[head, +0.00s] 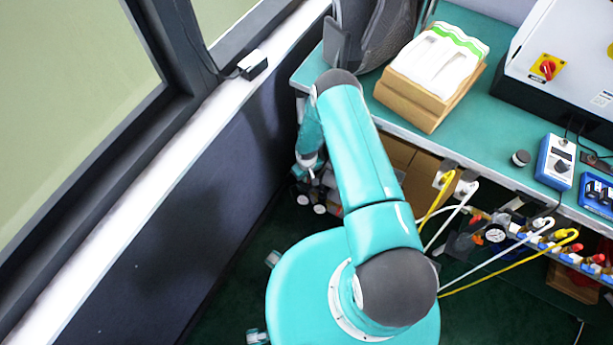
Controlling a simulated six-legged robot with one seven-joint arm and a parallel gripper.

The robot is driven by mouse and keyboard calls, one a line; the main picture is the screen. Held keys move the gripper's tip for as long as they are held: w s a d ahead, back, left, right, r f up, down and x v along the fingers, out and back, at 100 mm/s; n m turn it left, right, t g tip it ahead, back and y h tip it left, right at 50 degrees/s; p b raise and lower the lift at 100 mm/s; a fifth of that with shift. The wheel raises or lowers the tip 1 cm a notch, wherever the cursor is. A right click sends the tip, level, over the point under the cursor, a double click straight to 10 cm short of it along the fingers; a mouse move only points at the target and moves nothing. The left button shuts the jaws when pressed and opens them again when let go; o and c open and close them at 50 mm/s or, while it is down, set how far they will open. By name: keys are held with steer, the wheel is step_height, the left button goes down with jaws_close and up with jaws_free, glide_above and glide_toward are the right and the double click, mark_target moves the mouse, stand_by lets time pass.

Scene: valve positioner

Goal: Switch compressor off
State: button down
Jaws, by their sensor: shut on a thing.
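My gripper (313,176) is at the left end of the bench, low beside its edge and partly hidden by my own teal arm. It is shut on a small part just above a unit with small round dark gauges (303,196), which looks like the compressor. The held part looks like its switch, but it is too small and covered to make out clearly. Most of the unit is hidden behind my arm and under the bench, so its on or off position cannot be told.
The teal bench (500,125) holds a wooden box with white packs (432,72), a grey bag (372,35) and a white cabinet with a red knob (547,67). White and yellow hoses (500,270) hang at its front. A dark wall (190,190) and window stand left.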

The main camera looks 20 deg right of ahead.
steer(key=n, duration=0.5)
stand_by(0.5)
steer(key=c, duration=1.5)
jaws_free()
steer(key=shift+r, duration=0.1)
step_height(320, 180, up, 14)
steer(key=shift+f, duration=0.15)
